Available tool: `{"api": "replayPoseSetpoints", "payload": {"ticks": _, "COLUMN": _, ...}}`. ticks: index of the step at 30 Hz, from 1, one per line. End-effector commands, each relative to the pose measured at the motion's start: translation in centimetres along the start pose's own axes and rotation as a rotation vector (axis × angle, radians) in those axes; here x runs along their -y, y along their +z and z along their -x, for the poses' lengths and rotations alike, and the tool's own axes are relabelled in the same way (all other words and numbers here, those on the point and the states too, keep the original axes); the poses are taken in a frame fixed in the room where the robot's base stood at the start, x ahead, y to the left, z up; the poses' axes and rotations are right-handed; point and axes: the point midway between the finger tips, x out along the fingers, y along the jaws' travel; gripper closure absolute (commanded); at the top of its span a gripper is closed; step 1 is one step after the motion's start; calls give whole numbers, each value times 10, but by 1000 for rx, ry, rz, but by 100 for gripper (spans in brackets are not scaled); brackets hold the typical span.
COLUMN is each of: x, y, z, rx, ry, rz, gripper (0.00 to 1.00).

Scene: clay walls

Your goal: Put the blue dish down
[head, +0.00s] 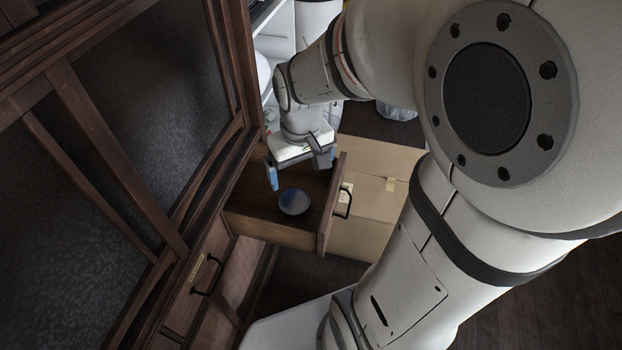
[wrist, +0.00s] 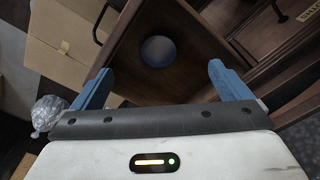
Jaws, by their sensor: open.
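The blue dish (head: 294,202) is small and round, and lies in the open wooden drawer (head: 262,229). In the wrist view the dish (wrist: 158,50) rests on the drawer floor, clear of the drawer walls. My gripper (head: 296,172) is above the drawer, with its blue fingers apart and nothing between them. In the wrist view my gripper (wrist: 160,82) shows both fingers spread wide, with the dish beyond the fingertips and apart from them.
The drawer belongs to a dark wooden cabinet (head: 170,215) with glass doors on the left. A cardboard box (head: 375,200) stands right of the drawer front. A clear plastic bag (wrist: 48,112) shows at left in the wrist view. Dark floor is bare at lower right.

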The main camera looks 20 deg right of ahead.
Motion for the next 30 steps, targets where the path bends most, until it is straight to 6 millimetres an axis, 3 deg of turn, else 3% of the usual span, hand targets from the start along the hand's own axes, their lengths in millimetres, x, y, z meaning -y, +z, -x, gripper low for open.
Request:
{"api": "replayPoseSetpoints", "payload": {"ticks": 3, "x": 4, "y": 31, "z": 22, "rx": -33, "ry": 4, "rz": -52, "gripper": 3}}
{"api": "replayPoseSetpoints", "payload": {"ticks": 9, "x": 6, "y": 60, "z": 35, "rx": -54, "ry": 5, "rz": -107, "gripper": 3}}
{"api": "replayPoseSetpoints", "payload": {"ticks": 24, "x": 6, "y": 65, "z": 37, "rx": -56, "ry": 5, "rz": -117, "gripper": 3}}
{"api": "replayPoseSetpoints", "payload": {"ticks": 30, "x": 7, "y": 65, "z": 37, "rx": -56, "ry": 5, "rz": -117, "gripper": 18}}
